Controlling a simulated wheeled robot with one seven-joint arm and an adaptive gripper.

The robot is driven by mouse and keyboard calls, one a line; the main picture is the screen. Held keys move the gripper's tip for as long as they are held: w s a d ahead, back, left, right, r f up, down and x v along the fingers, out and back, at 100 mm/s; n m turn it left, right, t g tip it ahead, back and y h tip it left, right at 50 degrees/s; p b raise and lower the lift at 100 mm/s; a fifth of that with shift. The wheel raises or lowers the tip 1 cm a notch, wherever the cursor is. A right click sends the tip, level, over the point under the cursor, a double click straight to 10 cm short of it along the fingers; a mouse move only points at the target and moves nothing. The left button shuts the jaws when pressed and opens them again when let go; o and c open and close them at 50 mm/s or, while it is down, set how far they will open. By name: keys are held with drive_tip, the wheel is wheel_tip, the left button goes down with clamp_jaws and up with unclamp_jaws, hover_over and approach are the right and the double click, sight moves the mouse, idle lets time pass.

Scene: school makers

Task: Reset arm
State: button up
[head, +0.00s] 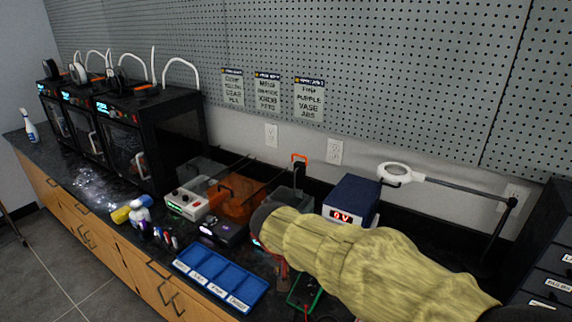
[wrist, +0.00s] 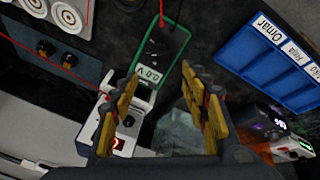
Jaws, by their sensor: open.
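My arm, in a yellowish sleeve, reaches over the right half of the bench in the head view, and its dark far end hides most of my gripper there. In the wrist view my gripper (wrist: 160,88) has its two yellow-padded fingers spread apart with nothing held between them. Beyond the fingertips lies a green-edged multimeter (wrist: 172,45) showing a voltage reading. Its green edge also shows below my arm in the head view (head: 318,301).
A blue labelled tray (head: 217,280) lies at the bench's front edge. A blue power supply (head: 350,196) and a magnifier lamp (head: 395,173) stand behind my arm. Red wires (wrist: 35,55) cross the bench.

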drive_tip(key=s+d+n+g+y, duration=0.1)
drive_tip(key=s+d+n+g, duration=0.2)
drive_tip(key=s, duration=0.7)
drive_tip(key=s+d+r+m+t+y+p, duration=0.1)
drive_tip(key=s+d+r+m+t+p, duration=0.1)
drive_tip(key=s+d+r, duration=0.9)
drive_tip(key=s+r+t+p, duration=0.1)
drive_tip(key=s+t, duration=0.1)
drive_tip(key=s, duration=0.1)
drive_tip(key=shift+s+d+r+t+y, duration=0.2)
drive_tip(key=shift+d+t+y, duration=0.05)
drive_tip(key=shift+t+y, duration=0.05)
